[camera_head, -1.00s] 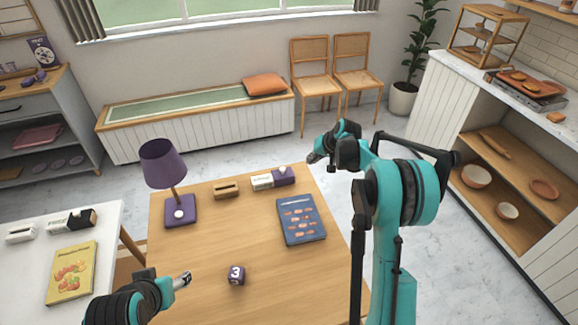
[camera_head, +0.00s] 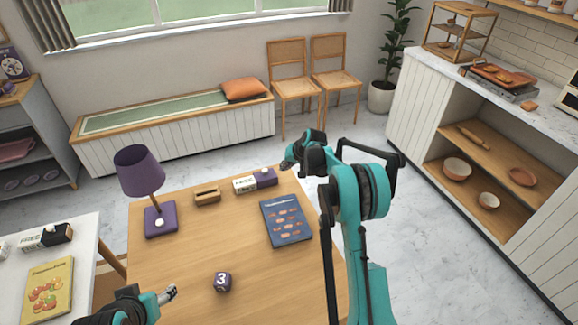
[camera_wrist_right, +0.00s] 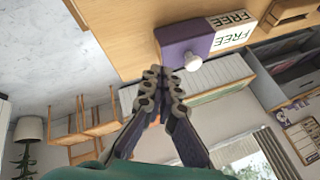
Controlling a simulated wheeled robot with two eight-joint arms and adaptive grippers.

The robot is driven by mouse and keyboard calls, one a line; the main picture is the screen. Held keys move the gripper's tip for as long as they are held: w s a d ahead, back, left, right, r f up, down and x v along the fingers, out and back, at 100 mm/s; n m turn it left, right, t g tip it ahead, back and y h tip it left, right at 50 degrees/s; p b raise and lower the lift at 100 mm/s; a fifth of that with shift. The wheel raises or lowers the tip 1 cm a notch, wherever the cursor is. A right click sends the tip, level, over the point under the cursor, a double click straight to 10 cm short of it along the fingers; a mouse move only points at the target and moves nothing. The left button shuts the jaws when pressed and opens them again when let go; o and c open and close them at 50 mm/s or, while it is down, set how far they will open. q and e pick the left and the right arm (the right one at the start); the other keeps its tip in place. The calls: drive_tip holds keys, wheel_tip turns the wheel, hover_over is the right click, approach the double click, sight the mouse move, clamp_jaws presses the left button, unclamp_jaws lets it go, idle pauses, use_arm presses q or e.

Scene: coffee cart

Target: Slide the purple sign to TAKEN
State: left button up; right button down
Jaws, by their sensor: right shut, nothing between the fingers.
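The purple sign (camera_head: 265,177) lies at the far edge of the wooden table. Its purple slider with a white knob is at the right end, and the white plate (camera_head: 244,185) to its left reads FREE in the right wrist view (camera_wrist_right: 232,31). My right gripper (camera_head: 286,164) is shut and empty just right of the purple end. In the right wrist view its fingertips (camera_wrist_right: 163,78) are close to the purple block (camera_wrist_right: 184,44); I cannot tell whether they touch. My left gripper (camera_head: 169,293) is low over the table's left front, its jaws unclear.
A similar black-and-white sign (camera_head: 55,236) lies on the white table at left.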

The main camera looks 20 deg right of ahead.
sight(268, 173)
drive_tip(key=w+a+f, duration=0.1)
drive_tip(key=w+a+f+b, duration=0.1)
drive_tip(key=a, duration=0.1)
drive_tip(key=shift+w+a, duration=0.25)
drive_tip(key=shift+a, duration=0.2)
drive_tip(key=a, duration=0.9)
drive_tip(key=shift+s+a, duration=0.2)
drive_tip(key=shift+a, duration=0.15)
